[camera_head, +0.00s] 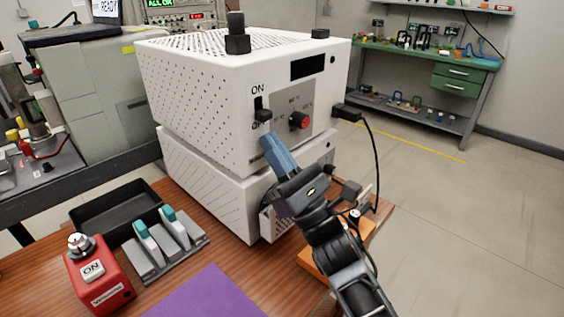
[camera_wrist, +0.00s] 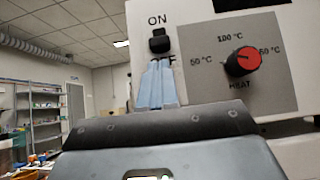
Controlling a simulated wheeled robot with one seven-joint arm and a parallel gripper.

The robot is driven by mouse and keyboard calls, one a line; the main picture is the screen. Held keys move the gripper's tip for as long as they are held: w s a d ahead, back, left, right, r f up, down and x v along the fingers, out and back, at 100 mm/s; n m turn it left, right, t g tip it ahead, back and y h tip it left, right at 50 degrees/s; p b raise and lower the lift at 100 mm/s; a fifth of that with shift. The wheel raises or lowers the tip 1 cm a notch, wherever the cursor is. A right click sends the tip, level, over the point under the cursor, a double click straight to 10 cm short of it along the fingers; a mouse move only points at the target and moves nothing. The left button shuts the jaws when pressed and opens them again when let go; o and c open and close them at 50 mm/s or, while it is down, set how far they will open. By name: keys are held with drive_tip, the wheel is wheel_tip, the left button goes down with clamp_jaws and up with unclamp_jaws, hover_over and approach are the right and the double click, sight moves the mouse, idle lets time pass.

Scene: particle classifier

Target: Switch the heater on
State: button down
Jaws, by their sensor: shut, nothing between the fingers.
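The heater (camera_head: 205,85) is a white perforated box with a grey dial panel on its front. Its black slide switch (camera_head: 264,115) sits at the lower end of a dark slot, below the ON label and by the OFF label. In the wrist view the switch (camera_wrist: 159,43) is just above my fingertips, which cover part of the OFF label. My gripper (camera_head: 267,139) has blue fingers, shut and empty, pointing up at the heater front just below the switch. The fingers (camera_wrist: 158,68) look close to the switch; I cannot tell whether they touch it.
A red HEAT knob (camera_head: 299,120) is right of the switch, with a black plug (camera_head: 346,111) and cable further right. A red box with an ON button (camera_head: 92,270), a black tray (camera_head: 115,208) and a grey rack (camera_head: 165,245) stand at the lower left. A purple mat (camera_head: 208,295) lies in front.

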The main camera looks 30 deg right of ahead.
sight(267, 120)
drive_tip(key=shift+r, duration=0.75)
drive_tip(key=shift+r, duration=0.1)
drive_tip(key=shift+r, duration=1.35)
drive_tip(key=shift+f+b, duration=0.45)
drive_tip(key=shift+f, duration=0.1)
wheel_tip(267, 120, down, 4)
drive_tip(key=b, duration=0.4)
drive_tip(key=b+v, duration=0.2)
drive_tip(key=v, duration=0.7)
drive_tip(key=shift+s+b, duration=0.3)
drive_tip(key=shift+b, duration=0.05)
